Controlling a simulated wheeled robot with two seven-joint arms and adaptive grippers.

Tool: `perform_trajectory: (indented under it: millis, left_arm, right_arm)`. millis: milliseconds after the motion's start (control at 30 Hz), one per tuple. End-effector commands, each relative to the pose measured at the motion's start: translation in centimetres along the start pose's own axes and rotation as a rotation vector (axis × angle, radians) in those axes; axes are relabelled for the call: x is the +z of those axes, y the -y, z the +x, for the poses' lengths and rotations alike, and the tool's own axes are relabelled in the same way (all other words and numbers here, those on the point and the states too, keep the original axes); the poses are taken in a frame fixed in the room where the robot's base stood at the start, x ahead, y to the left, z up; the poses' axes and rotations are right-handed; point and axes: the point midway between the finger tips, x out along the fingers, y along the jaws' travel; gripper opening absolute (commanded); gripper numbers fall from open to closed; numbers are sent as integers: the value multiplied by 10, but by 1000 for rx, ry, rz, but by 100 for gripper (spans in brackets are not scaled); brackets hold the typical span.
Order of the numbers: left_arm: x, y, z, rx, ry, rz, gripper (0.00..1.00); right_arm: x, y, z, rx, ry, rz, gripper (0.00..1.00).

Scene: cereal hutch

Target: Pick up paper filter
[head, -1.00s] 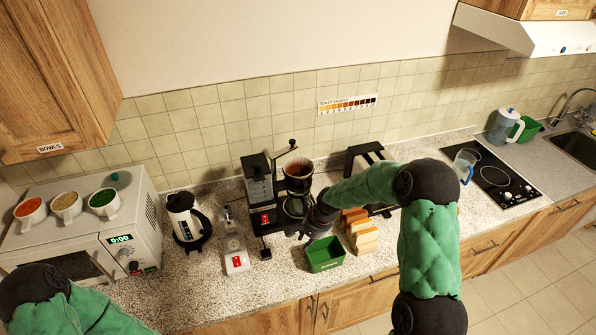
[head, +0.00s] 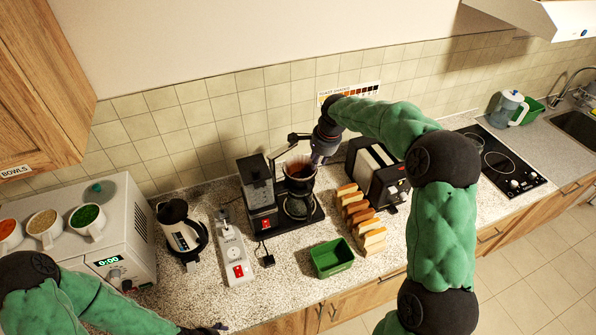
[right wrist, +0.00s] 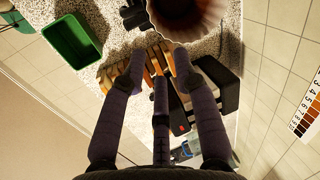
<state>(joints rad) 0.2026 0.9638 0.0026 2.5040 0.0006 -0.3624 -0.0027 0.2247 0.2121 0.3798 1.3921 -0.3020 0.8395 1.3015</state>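The paper filter (head: 299,170) sits in the funnel at the top of the black coffee maker (head: 262,195), with dark brown contents inside. In the right wrist view the fluted paper filter (right wrist: 190,14) shows at the top edge, partly cut off. My right gripper (head: 318,158) is beside and slightly above the filter's right rim in the head view.
A glass carafe (head: 299,205) stands under the funnel. A green bin (head: 332,257) and bread slices (head: 362,222) are in front, with a toaster (head: 375,170) to the right. A power strip (head: 234,259) and a kettle (head: 181,232) stand left. Counter in front of the kettle is clear.

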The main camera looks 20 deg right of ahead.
Motion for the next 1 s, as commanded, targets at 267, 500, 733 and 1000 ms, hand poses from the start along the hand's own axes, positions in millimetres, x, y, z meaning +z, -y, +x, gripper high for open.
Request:
perform_trajectory:
  millis: [267, 500, 733, 1000]
  left_arm:
    - [0, -2, -5, 0, -1, 0, 78]
    - [0, -4, -13, 0, -1, 0, 78]
    - [0, -7, -20, 0, -1, 0, 78]
    - [0, -7, -20, 0, -1, 0, 78]
  right_arm:
    - [0, 0, 34, 1, 1, -2, 30]
    - [1, 0, 53, 5, 3, -1, 30]
    - [0, 2, 82, 2, 1, -2, 30]
    - [0, 2, 88, 0, 0, -2, 30]
